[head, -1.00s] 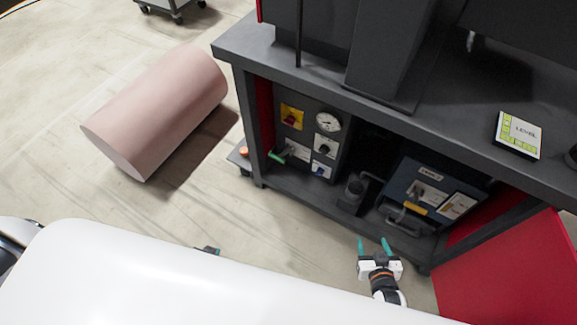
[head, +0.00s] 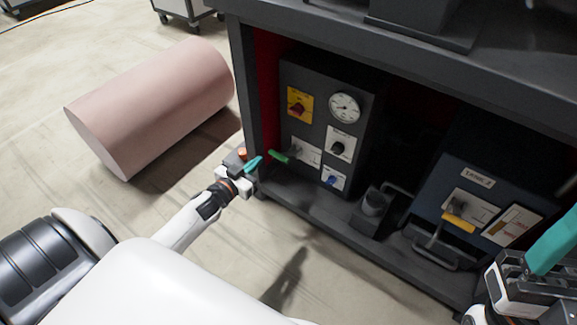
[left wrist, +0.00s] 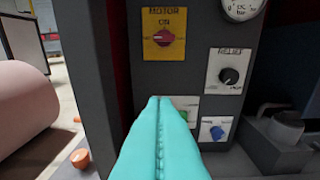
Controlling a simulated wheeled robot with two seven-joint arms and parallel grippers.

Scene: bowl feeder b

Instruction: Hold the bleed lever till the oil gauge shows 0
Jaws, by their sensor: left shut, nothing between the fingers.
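A lever with a green handle (head: 278,156) sticks out from a white plate low on the dark control panel (head: 314,93). In the left wrist view a bit of its green (left wrist: 183,116) shows beside my fingers, which hide most of the plate. My left gripper (head: 253,164) is shut and empty, its teal fingertips just left of the green handle; I cannot tell whether they touch. The round white gauge (head: 345,107) is at the panel's upper right; its reading is too small to tell. My right gripper (head: 545,250) is at the right edge, partly cut off.
The panel also carries a red motor switch (left wrist: 163,37) marked ON, a black relief knob (left wrist: 229,76) and a blue knob (left wrist: 217,132). A blue-grey tank box (head: 440,190) with a yellow-handled lever (head: 459,223) stands right. A pink cylinder (head: 155,105) lies left.

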